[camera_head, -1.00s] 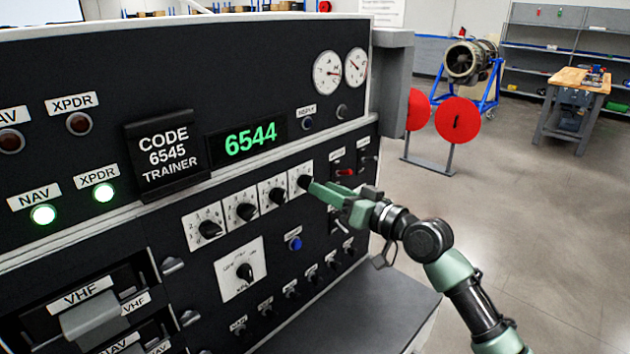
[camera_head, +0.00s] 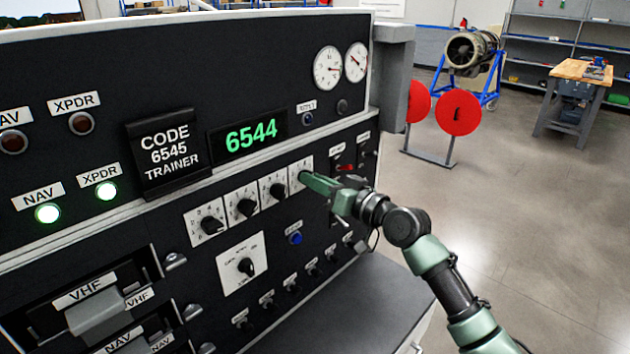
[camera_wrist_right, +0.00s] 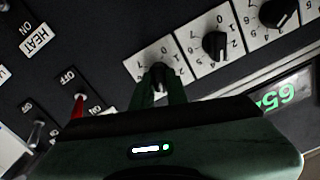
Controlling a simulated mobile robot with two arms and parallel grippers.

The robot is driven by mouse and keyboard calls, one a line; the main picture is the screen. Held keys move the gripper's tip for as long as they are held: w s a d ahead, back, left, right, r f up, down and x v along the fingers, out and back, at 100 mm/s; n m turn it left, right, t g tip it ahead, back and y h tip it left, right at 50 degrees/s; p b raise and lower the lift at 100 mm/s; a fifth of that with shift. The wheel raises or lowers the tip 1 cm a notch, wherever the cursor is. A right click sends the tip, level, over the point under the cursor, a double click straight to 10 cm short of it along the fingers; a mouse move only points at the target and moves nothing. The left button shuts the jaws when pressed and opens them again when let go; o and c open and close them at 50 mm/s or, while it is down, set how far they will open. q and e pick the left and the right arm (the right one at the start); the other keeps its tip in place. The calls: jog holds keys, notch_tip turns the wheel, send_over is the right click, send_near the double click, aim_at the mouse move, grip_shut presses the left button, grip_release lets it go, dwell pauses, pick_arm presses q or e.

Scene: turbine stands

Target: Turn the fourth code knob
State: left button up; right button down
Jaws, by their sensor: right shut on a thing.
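The panel has a row of code knobs on white plates. The first (camera_head: 210,225), second (camera_head: 245,207) and third (camera_head: 277,191) are bare black knobs. The fourth code knob sits on the rightmost plate (camera_head: 294,170), mostly hidden by my right gripper (camera_head: 305,178) in the head view. In the right wrist view, the fourth knob (camera_wrist_right: 160,76) is between the fingers of my right gripper (camera_wrist_right: 160,92), which is shut on it. The green display (camera_head: 251,136) reads 6544. The placard (camera_head: 164,155) reads CODE 6545 TRAINER. My left gripper is not in view.
Right of the knobs are a red-tipped switch (camera_head: 346,167) and other toggles. A blue button (camera_head: 295,238) and a larger knob (camera_head: 246,267) are below. A grey ledge (camera_head: 350,300) juts out under the panel. Open floor lies to the right.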

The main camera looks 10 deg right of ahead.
jog(key=shift+m, duration=0.3)
jog(key=shift+d+m+p, duration=0.1)
jog(key=shift+m+p, duration=1.5)
jog(key=shift+m, duration=1.9)
jog(key=shift+f, duration=0.1)
jog(key=c, duration=1.4)
grip_release()
